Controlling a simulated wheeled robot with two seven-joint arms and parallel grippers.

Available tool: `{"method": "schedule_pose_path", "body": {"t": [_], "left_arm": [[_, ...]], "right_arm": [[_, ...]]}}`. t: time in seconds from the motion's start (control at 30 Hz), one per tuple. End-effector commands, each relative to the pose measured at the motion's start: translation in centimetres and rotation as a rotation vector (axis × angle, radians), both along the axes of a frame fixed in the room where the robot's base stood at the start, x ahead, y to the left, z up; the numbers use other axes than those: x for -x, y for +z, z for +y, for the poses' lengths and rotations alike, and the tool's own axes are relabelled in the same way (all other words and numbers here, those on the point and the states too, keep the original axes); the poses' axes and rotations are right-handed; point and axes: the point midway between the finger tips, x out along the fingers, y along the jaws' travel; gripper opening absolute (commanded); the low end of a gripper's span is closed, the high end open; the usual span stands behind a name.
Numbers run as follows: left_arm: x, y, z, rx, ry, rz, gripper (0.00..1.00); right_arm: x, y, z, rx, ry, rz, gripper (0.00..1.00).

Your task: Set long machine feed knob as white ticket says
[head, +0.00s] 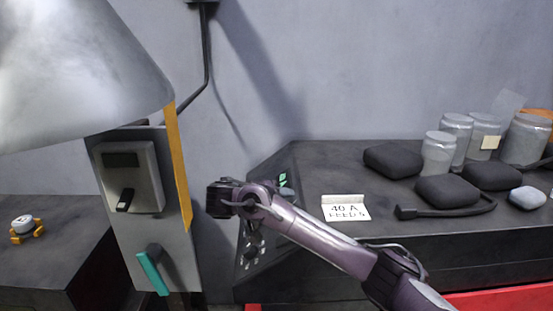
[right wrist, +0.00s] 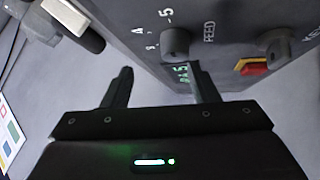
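The white ticket (head: 345,208) stands on the dark bench top and reads "40 A" and, below, what looks like "FEED 5". The long machine's dark control panel (head: 250,262) faces left, partly behind my right arm. In the right wrist view the feed knob (right wrist: 176,42) is a dark round knob beside the word FEED, with 3, 4 and 5 around it. Its exact setting cannot be told. My right gripper (right wrist: 162,84) is open and empty, its fingers apart near the panel, with one finger close below the knob. It also shows in the head view (head: 222,198). My left gripper is out of view.
A second dark knob (right wrist: 275,42) and a red and yellow switch (right wrist: 252,66) sit beside the feed knob. A grey machine with a teal-handled lever (head: 152,272) stands left. Black pads (head: 447,190) and glass jars (head: 438,153) occupy the bench's right side.

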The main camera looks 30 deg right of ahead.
Motion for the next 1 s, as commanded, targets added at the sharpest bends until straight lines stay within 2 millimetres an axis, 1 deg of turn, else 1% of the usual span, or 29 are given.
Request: {"method": "schedule_pose_path", "body": {"t": [0.03, 0.1, 0.17, 0.2, 0.5, 0.7, 0.8, 1.0], "left_arm": [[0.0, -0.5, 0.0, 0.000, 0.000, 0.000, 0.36], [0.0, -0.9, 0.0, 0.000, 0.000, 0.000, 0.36], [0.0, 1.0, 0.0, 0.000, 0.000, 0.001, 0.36], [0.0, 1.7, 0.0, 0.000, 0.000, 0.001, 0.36], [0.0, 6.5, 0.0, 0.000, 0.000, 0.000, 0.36], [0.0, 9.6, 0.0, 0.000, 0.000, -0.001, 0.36], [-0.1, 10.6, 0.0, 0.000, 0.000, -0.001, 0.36], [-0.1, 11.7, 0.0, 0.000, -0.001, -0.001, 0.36]], "right_arm": [[-0.1, 1.3, 0.0, -0.001, -0.003, -0.011, 0.50], [-0.1, 2.8, 0.0, -0.001, -0.002, -0.012, 0.50], [0.0, 5.1, -0.1, 0.002, -0.003, -0.008, 0.50], [0.0, 6.0, 0.0, 0.002, -0.003, -0.007, 0.50], [0.0, 11.8, 0.0, 0.002, -0.001, -0.005, 0.50], [0.0, 14.9, 0.0, 0.001, -0.002, -0.004, 0.50], [0.0, 16.0, 0.0, 0.001, -0.002, -0.004, 0.50], [0.0, 17.1, 0.0, 0.002, -0.001, -0.002, 0.50]]}}
